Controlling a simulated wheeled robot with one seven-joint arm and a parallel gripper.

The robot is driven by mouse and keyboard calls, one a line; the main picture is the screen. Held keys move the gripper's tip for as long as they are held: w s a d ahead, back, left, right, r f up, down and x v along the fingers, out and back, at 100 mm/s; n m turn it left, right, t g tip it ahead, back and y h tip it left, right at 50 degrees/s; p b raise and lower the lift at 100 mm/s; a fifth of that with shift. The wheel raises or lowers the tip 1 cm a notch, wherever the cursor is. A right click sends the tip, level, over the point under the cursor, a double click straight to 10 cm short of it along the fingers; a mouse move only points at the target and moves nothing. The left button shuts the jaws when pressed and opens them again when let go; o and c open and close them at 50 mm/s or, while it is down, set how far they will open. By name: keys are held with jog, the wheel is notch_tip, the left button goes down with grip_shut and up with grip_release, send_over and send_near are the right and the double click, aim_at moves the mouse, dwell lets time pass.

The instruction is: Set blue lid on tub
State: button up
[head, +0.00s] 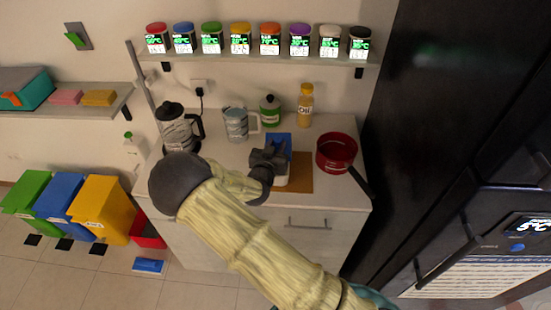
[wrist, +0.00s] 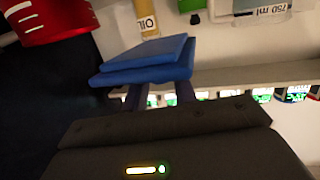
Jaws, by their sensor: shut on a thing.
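The blue lid (head: 279,141) is in my gripper (head: 269,155), above the back of the brown board on the counter. In the wrist view the blue lid (wrist: 145,60) sits at the tips of the two dark fingers of my gripper (wrist: 160,93), which are shut on it. A pale tub (head: 282,187) shows only in part, below and just in front of my gripper. My gripper and forearm hide much of it, and its opening cannot be made out.
The brown board (head: 301,178) lies on the counter. A red pot (head: 336,153) stands to its right, its handle pointing front right. A green bottle (head: 270,110), oil bottle (head: 305,106), measuring jug (head: 236,124) and kettle (head: 178,130) stand behind and left. The spice shelf (head: 260,61) is above.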

jog(key=shift+f, duration=1)
notch_tip(320, 180, down, 4)
jog(key=shift+f+p, duration=0.1)
jog(key=shift+p, duration=0.6)
jog(key=shift+f+b, duration=0.5)
jog(key=shift+b, duration=0.15)
jog(key=o, duration=1)
jog(key=shift+c, duration=0.2)
